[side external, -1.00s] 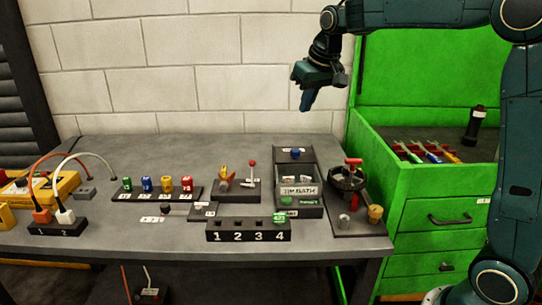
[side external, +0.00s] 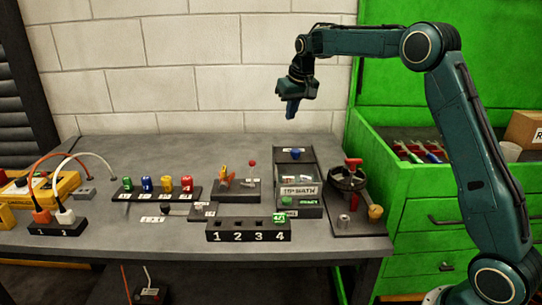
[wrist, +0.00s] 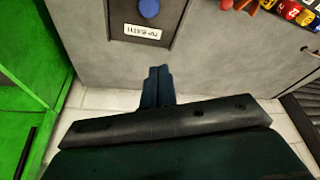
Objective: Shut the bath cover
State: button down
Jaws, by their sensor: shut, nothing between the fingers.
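The bath (side external: 297,206) is a dark box labelled TIP BATH at the back right of the bench, with small pale and coloured items showing in its open front part. Its dark cover (side external: 283,163), with a blue knob (side external: 295,153), is at the rear of the box, clear of that front part; I cannot tell its exact tilt. The blue knob (wrist: 149,8) and a label also show at the top of the wrist view. My gripper (side external: 291,112) is shut and empty, pointing down above the rear of the bath, apart from the knob.
A valve stand with a red handle (side external: 353,162) is close to the right of the bath. A lever block (side external: 236,190) is to its left, and a numbered block (side external: 248,230) is in front. The green cabinet (side external: 432,210) stands at right. The wall is close behind.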

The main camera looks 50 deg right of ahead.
send_over(288, 153)
jog(key=w, duration=0.2)
jog(key=f, duration=0.9)
jog(key=shift+d+f, duration=0.15)
jog(key=shift+d, duration=0.15)
jog(key=shift+s+a+f, duration=0.1)
jog(key=shift+s+a, duration=0.1)
jog(key=shift+s, duration=0.45)
jog(key=shift+s+a, duration=0.2)
jog(key=shift+s, duration=0.4)
jog(key=shift+s+a+f, duration=0.1)
jog(key=shift+s+a, duration=0.1)
jog(key=shift+s, duration=0.45)
jog(key=s+a, duration=0.7)
jog(key=shift+s+a, duration=0.2)
jog(key=shift+a, duration=0.05)
jog(key=shift+s+a, duration=0.15)
jog(key=shift+s, duration=0.05)
jog(key=shift+f, duration=0.1)
